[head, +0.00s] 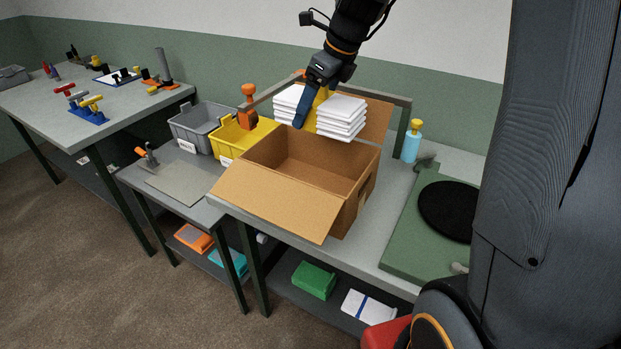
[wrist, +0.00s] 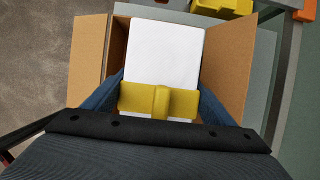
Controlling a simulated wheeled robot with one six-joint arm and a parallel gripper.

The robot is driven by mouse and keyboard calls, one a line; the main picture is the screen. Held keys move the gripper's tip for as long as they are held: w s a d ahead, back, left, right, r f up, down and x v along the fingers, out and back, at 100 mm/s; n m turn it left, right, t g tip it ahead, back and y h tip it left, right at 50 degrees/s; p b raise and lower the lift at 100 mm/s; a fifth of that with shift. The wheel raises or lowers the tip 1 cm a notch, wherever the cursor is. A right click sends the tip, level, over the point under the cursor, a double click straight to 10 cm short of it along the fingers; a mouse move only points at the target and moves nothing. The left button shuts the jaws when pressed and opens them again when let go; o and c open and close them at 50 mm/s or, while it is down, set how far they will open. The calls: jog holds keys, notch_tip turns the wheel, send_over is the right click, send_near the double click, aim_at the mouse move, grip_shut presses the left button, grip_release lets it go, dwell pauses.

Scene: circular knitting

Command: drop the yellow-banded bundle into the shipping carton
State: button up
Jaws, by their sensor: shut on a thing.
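The yellow-banded bundle, a stack of white folded pieces, hangs in my gripper in the head view, with its right part (head: 341,117) and left part showing on either side of the yellow band. It also shows in the wrist view (wrist: 165,55), where the yellow band (wrist: 158,101) sits between the blue fingers. My gripper (head: 308,103) is shut on the bundle, above the back part of the shipping carton. The open brown carton (head: 270,200) stands on the table with flaps spread. Its visible inside is bare; the bundle hides part of its back.
A yellow bin (head: 240,138) and a grey bin (head: 192,127) stand left of the carton. A grey frame (head: 404,125) rises behind it. A blue bottle (head: 411,146) and a green board (head: 415,245) with a black disc are to the right.

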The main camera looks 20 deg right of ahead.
aim_at(327, 96)
jog(key=shift+f+b, duration=2.65)
jog(key=shift+b, duration=0.3)
jog(key=o, duration=1.4)
jog(key=shift+b+v, duration=0.55)
jog(key=shift+v, duration=3.4)
